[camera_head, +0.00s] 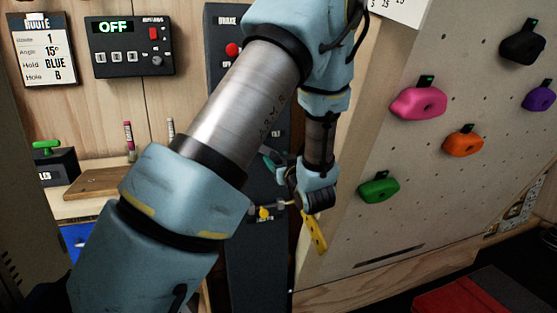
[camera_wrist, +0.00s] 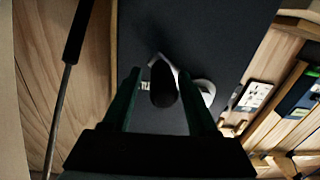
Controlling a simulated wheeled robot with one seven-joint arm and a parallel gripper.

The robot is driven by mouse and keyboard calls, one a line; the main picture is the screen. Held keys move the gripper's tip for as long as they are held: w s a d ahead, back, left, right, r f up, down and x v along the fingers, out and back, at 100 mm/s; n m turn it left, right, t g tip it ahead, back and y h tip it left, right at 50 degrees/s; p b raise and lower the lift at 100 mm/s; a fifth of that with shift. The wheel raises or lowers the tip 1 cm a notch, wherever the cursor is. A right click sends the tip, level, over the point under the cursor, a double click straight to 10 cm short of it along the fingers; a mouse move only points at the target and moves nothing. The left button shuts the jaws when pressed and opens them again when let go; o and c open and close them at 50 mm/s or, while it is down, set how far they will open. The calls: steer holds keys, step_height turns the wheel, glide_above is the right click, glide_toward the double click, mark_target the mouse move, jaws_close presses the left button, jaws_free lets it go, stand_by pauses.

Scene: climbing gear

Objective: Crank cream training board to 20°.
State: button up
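The cream training board (camera_head: 450,190) leans at the right of the head view, with several coloured holds on it. In the wrist view a dark rounded knob (camera_wrist: 163,84), seemingly the crank handle, stands before a dark panel (camera_wrist: 205,40), with a pale metal part (camera_wrist: 206,92) behind it. My gripper (camera_wrist: 161,76) is open, with one dark green finger on each side of the knob. I cannot tell whether the fingers touch it. In the head view my arm and wrist hide most of the gripper and the crank. No board angle reading is legible.
The brake column (camera_head: 222,60) carries a red button (camera_head: 232,50). A control box (camera_head: 130,47) reads OFF. A yellow strip (camera_head: 314,232) hangs beside my wrist, near the board's edge. A red mat (camera_head: 470,295) lies lower right.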

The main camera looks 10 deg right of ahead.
steer(key=shift+o, duration=0.3)
steer(key=shift+d+r, duration=0.1)
steer(key=shift+s, duration=0.1)
steer(key=shift+s+d, duration=0.1)
steer(key=shift+s, duration=0.25)
steer(key=s+d+b, duration=0.1)
steer(key=s+b, duration=0.1)
steer(key=s, duration=0.7)
steer(key=shift+s+d, duration=0.25)
steer(key=shift+s, duration=0.15)
